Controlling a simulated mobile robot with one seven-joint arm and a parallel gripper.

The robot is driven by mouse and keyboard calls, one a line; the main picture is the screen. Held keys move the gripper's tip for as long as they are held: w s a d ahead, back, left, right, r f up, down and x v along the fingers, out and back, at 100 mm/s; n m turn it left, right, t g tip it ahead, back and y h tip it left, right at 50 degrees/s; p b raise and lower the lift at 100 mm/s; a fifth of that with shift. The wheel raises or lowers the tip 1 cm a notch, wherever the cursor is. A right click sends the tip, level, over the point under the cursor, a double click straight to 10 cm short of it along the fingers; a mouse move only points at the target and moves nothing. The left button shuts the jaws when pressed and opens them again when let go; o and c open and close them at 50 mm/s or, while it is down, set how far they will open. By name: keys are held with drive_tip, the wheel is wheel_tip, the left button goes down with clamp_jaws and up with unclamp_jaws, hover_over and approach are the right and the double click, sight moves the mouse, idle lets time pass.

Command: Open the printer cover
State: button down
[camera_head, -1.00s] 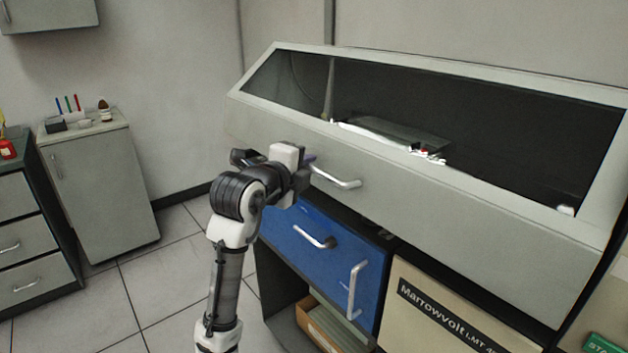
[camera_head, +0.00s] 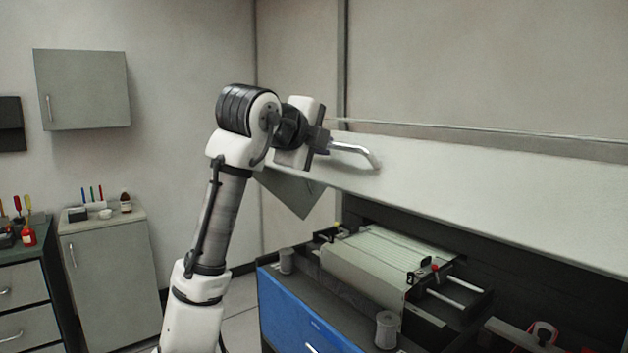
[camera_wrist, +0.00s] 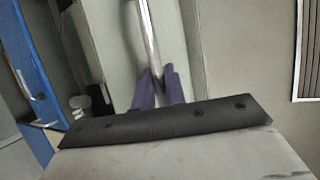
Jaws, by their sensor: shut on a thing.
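The printer cover (camera_head: 480,195) is a long pale grey panel, swung up and standing open above the printer. Its silver bar handle (camera_head: 352,151) is on the front face near the left end. My gripper (camera_head: 325,143) is at the left end of this handle and shut on it. In the wrist view the two purple fingers of my gripper (camera_wrist: 160,88) close around the silver handle bar (camera_wrist: 148,40). Below the raised cover the printer's inside shows, with a pale ribbed block (camera_head: 375,262) and metal rods.
A blue panel (camera_head: 300,318) is below the printer's front left. Two grey spools (camera_head: 386,330) stand along the printer's front edge. A grey cabinet (camera_head: 110,265) with small items and a wall cupboard (camera_head: 85,90) are at the left. Open floor lies between.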

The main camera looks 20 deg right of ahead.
drive_tip(key=w+d+r, duration=0.1)
drive_tip(key=d+r, duration=0.3)
drive_tip(key=r, duration=0.6)
drive_tip(key=shift+w+d+r, duration=0.3)
drive_tip(key=shift+d+r, duration=0.05)
drive_tip(key=shift+r, duration=0.05)
drive_tip(key=c, duration=1.5)
unclamp_jaws()
drive_tip(key=shift+o, duration=0.2)
drive_tip(key=shift+a, duration=0.1)
drive_tip(key=b+v, duration=0.4)
drive_tip(key=v, duration=0.9)
drive_tip(key=shift+s+a+r, duration=0.2)
drive_tip(key=shift+s+a, duration=0.05)
drive_tip(key=shift+c, duration=0.3)
